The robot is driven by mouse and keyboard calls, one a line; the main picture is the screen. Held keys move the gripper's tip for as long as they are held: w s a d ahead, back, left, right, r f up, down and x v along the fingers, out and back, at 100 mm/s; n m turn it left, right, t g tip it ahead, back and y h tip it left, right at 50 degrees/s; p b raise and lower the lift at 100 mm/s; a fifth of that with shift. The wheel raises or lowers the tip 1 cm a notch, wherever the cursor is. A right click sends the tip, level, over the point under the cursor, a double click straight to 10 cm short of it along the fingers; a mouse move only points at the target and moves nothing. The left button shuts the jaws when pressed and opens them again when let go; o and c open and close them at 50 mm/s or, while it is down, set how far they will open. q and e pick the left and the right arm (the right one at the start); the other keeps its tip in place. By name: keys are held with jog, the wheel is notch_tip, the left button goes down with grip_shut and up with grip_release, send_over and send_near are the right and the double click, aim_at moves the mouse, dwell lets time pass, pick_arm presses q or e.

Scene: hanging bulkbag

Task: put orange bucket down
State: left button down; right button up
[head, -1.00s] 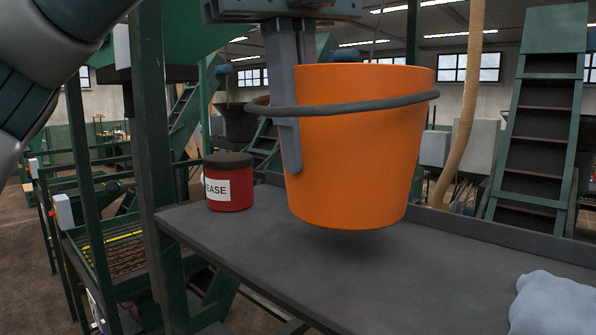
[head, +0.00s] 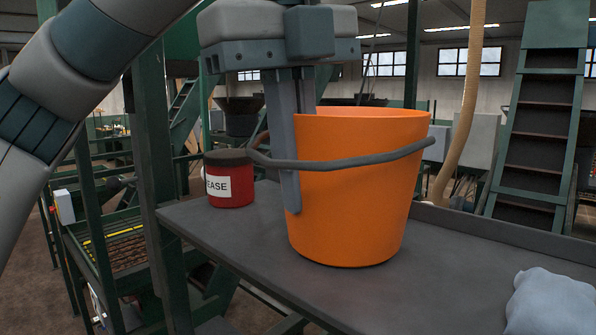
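The orange bucket (head: 355,200) stands upright on the dark grey table (head: 450,265) in the head view. Its base appears to touch the tabletop, with no gap visible below it. Its dark handle (head: 345,164) hangs across the front of the bucket. My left gripper (head: 294,195) points down at the bucket's left side. One finger lies along the outside of the wall and the other goes in behind the rim, where its tip is hidden. The fingers are close together, with the wall seemingly between them. My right gripper is not in view.
A red grease can (head: 231,188) with a dark lid stands on the table just left of the bucket. A pale blue-grey cloth-like lump (head: 550,303) lies at the right front. The tabletop between bucket and lump is clear. A green post (head: 160,200) stands at the table's left end.

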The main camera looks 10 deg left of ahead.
pick_arm(q)
jog(key=shift+f, duration=0.1)
jog(key=c, duration=2)
grip_release()
jog(key=shift+s+a+r, duration=0.15)
jog(key=shift+s+r, duration=0.05)
jog(key=shift+r, duration=1.8)
jog(key=shift+s+a+r, duration=0.15)
jog(key=shift+r, duration=1.9)
jog(key=shift+s+a+r, duration=0.15)
jog(key=shift+s+r, duration=0.05)
jog(key=shift+r, duration=1.8)
